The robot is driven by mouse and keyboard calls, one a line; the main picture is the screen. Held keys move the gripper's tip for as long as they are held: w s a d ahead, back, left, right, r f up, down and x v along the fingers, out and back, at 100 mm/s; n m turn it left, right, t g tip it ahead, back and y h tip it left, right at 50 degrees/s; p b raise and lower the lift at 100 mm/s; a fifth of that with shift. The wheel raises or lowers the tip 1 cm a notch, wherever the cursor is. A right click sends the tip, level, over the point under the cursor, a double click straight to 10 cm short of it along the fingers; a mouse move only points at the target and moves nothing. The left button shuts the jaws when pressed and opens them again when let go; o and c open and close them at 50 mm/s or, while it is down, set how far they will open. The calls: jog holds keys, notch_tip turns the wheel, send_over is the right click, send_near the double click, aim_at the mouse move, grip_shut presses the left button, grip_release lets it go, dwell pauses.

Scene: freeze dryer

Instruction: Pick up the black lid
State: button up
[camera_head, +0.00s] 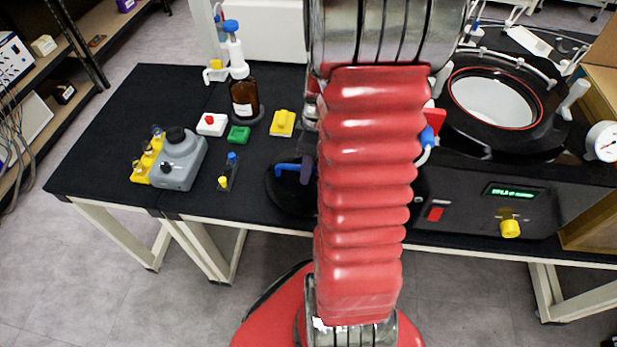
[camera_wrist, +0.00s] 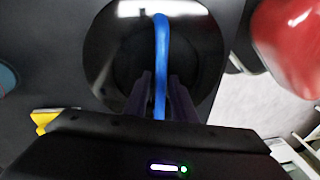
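The black lid (camera_head: 282,205) is a round, glossy disc with a blue handle on top. In the head view it is near the front edge of the table, partly hidden behind my red arm. In the wrist view the lid (camera_wrist: 204,40) fills the upper middle, with the blue handle (camera_wrist: 160,38) running down its centre. My gripper (camera_wrist: 161,82) has its two dark fingers close on either side of the handle and looks shut on it. I cannot tell whether the lid touches the table.
The freeze dryer (camera_head: 470,205), with a round open-topped chamber (camera_head: 545,122), stands right of my arm. To the left are a brown bottle (camera_head: 243,97), a grey container (camera_head: 180,160), a yellow rack (camera_head: 143,160) and small coloured blocks. The table's left end is clear.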

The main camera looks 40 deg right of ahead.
jog(key=shift+c, duration=0.6)
grip_shut()
jog(key=shift+w+r, duration=0.1)
jog(key=shift+r, duration=0.05)
jog(key=shift+w+r, duration=0.15)
jog(key=shift+r, duration=0.45)
notch_tip(320, 180, up, 10)
jog(key=w+a, duration=1.2)
jog(key=w, duration=0.3)
jog(key=shift+w, duration=0.25)
jog(key=shift+a, duration=0.1)
